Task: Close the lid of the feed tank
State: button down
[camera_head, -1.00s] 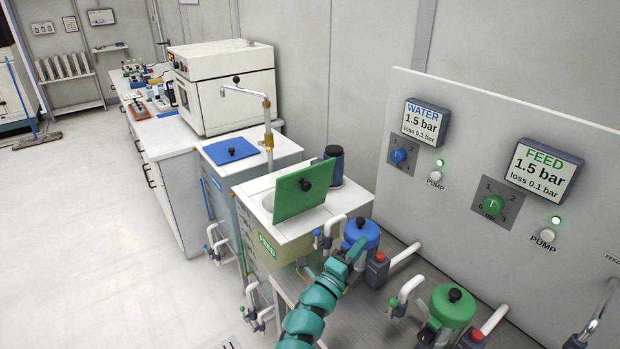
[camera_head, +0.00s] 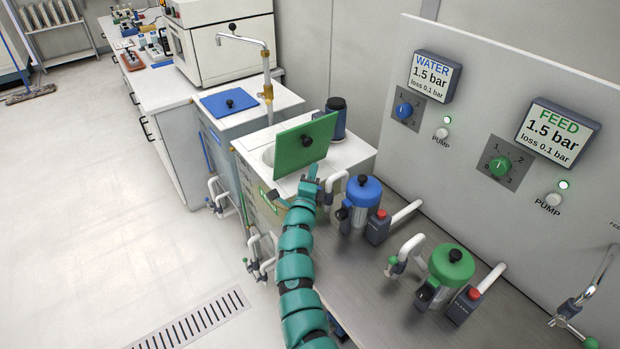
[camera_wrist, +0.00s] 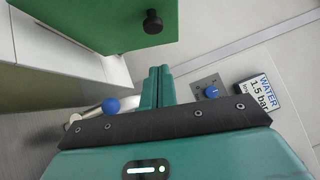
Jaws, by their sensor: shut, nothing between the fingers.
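The feed tank (camera_head: 258,180) is a white-topped box with a green label at its front.
The water tank with a blue lid (camera_head: 229,102) stands behind. A dark jar (camera_head: 336,118) stands on the feed tank's top, behind the lid. A blue-capped filter (camera_head: 364,189) and a green-capped filter (camera_head: 452,264) stand to the right with white pipes.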

aim_at(311, 142)
jog(key=w+a+r+p, duration=0.1)
jog(key=w+p, duration=0.1)
jog(key=w, duration=0.5)
jog(key=shift+w+r, duration=0.25)
jog(key=shift+a, duration=0.1)
dwell(0.6)
